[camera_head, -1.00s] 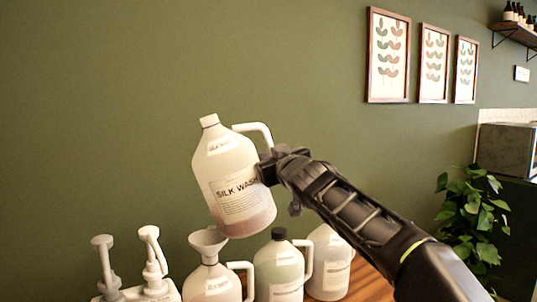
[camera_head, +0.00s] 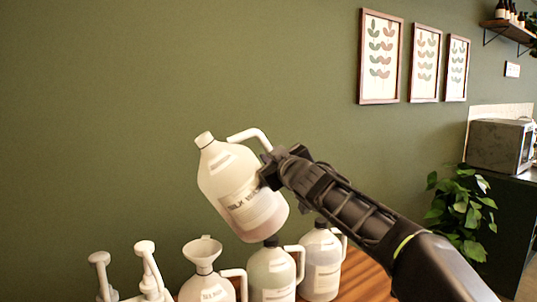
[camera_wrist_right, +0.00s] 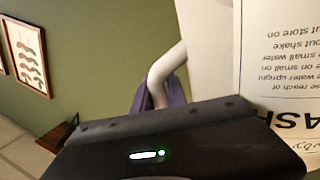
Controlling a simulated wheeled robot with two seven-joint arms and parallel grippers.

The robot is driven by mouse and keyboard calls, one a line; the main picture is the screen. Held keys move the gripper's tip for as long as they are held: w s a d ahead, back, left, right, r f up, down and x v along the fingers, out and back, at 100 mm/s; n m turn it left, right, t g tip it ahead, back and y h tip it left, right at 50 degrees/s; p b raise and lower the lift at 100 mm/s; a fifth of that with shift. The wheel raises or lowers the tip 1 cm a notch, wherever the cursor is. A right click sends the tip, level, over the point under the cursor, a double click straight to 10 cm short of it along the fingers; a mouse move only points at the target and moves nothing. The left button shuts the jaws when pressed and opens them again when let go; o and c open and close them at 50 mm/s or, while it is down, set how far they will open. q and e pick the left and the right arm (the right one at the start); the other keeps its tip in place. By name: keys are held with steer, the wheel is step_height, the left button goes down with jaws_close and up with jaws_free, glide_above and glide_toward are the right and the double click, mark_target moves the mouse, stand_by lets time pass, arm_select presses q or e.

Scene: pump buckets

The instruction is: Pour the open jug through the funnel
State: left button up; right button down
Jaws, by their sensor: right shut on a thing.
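My right gripper (camera_head: 272,170) is shut on the handle of the open jug (camera_head: 228,178), a white jug labelled Silk Wash with some pinkish liquid low inside. The jug hangs in the air, tilted with its uncapped mouth toward the upper left. The mouth is above the white funnel (camera_head: 203,255), well apart from it. The funnel stands in the neck of another jug (camera_head: 208,291) on the table. In the right wrist view, the held jug's handle (camera_wrist_right: 166,66) rises behind the gripper body, and the fingertips are mostly hidden. My left gripper is not in view.
Two dark-capped jugs, a greenish one (camera_head: 272,272) and a paler one (camera_head: 321,262), stand right of the funnel jug. White pumps (camera_head: 148,270) stand at its left. The wooden table (camera_head: 362,282) is bare at the right. A plant (camera_head: 460,210) stands further right.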

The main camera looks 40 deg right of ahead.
steer(key=n, duration=0.3)
steer(key=r+n+p, duration=0.1)
steer(key=n, duration=0.4)
steer(key=shift+a+r+n+p, duration=0.3)
steer(key=shift+p, duration=0.1)
steer(key=shift+w+a+f+n+b, duration=0.3)
steer(key=shift+a+f+n+b, duration=0.3)
steer(key=shift+a+f+n, duration=0.45)
steer(key=shift+w+a+r+n+p, duration=0.2)
steer(key=shift+a+r+n, duration=0.05)
steer(key=shift+a+n, duration=0.35)
steer(key=shift+w+a+r+n+p, duration=0.15)
steer(key=shift+a+r+n, duration=0.1)
steer(key=shift+a+n, duration=0.25)
steer(key=shift+n, duration=0.25)
steer(key=shift+a+n+b, duration=0.3)
steer(key=shift+a, duration=0.05)
stand_by(4.0)
